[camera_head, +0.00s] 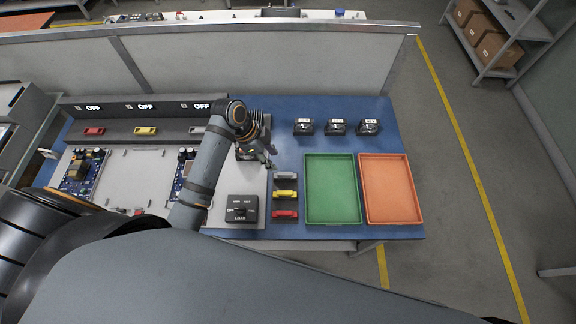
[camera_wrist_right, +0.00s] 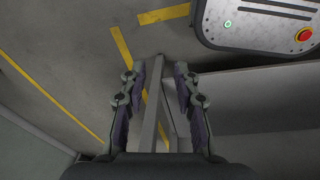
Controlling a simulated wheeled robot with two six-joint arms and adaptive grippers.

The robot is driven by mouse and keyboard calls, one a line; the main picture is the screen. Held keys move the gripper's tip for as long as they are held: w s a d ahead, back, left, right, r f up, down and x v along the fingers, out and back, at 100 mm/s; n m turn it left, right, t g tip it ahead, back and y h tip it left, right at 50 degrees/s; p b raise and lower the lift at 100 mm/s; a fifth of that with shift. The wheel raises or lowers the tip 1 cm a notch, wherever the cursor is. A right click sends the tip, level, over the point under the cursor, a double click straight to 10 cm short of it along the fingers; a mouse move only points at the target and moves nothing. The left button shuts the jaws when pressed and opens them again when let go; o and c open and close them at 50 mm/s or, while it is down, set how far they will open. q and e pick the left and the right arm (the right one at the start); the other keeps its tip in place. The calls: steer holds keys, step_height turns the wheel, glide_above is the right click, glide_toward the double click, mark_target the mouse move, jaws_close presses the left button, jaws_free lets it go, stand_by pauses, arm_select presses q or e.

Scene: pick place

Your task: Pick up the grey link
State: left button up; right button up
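A small grey link (camera_head: 286,175) lies on the blue table, above a yellow link (camera_head: 285,195) and a red link (camera_head: 285,214) in a column just left of the green tray. My left gripper (camera_head: 267,163) hangs just up and left of the grey link, apart from it in the picture. It is too small and dark to tell whether its fingers are open. My right gripper (camera_wrist_right: 160,72) shows in the right wrist view with its fingers spread and nothing between them, over the floor.
A green tray (camera_head: 332,221) and an orange tray (camera_head: 392,221) stand right of the links, both empty. Three black devices (camera_head: 336,127) sit behind them. A dark control box (camera_head: 242,208) stands left of the links. A grey panel wall (camera_head: 260,60) closes the table's back.

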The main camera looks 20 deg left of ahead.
mark_target(285, 174)
arm_select(q)
steer(key=f, duration=0.1)
steer(key=d+f, duration=0.1)
steer(key=f, duration=0.1)
steer(key=shift+s+d+f+p, duration=0.2)
steer(key=shift+s+d+p, duration=0.1)
steer(key=shift+s+d, duration=0.1)
steer(key=x, duration=0.1)
steer(key=p+x, duration=0.1)
steer(key=shift+w+f, duration=0.3)
steer(key=shift+w, duration=0.05)
steer(key=x, duration=0.2)
steer(key=shift+d+f, duration=0.15)
steer(key=shift+f, duration=0.2)
steer(key=shift+d+f, duration=0.15)
steer(key=shift+f, duration=0.15)
steer(key=shift+w+f, duration=0.1)
steer(key=c, duration=0.6)
steer(key=shift+c, duration=1.1)
jaws_close()
arm_select(e)
steer(key=shift+s+r, duration=1.05)
